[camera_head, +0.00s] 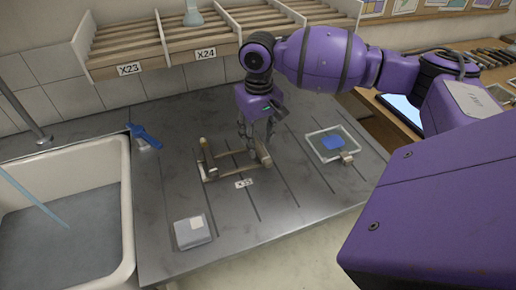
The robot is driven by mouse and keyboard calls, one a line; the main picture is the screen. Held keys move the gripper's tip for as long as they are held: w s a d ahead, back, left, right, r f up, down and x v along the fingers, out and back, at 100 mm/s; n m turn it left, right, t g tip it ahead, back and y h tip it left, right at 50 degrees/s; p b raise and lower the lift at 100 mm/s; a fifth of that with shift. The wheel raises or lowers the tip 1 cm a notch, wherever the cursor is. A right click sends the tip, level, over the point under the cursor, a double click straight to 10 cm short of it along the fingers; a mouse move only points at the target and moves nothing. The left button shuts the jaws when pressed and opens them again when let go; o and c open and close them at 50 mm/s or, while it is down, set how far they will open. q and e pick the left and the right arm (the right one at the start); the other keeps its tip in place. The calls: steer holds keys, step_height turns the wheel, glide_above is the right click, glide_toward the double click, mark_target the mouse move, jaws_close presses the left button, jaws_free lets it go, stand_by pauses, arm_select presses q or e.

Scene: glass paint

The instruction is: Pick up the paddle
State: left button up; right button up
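My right gripper (257,138) comes down from above over the back middle of the grey worktop. Its two fingers look apart. They are at the right end of a low wooden stand (226,172), beside a short pale piece (264,154) there. I cannot tell whether the fingers touch that piece. A short upright wooden piece (204,148) is at the stand's left end. I cannot tell for sure which piece is the paddle; the gripper hides part of the stand. My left gripper is not in view.
A sink (124,215) is at the left, with a thin light blue stick (32,202) across it. A blue tool (146,136) lies beside it. A framed glass plate (322,152) is at the right. Slatted shelves (150,55) stand behind.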

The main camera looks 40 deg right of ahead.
step_height(320, 180, down, 2)
jaws_close()
stand_by(0.3)
steer(key=shift+r, duration=0.1)
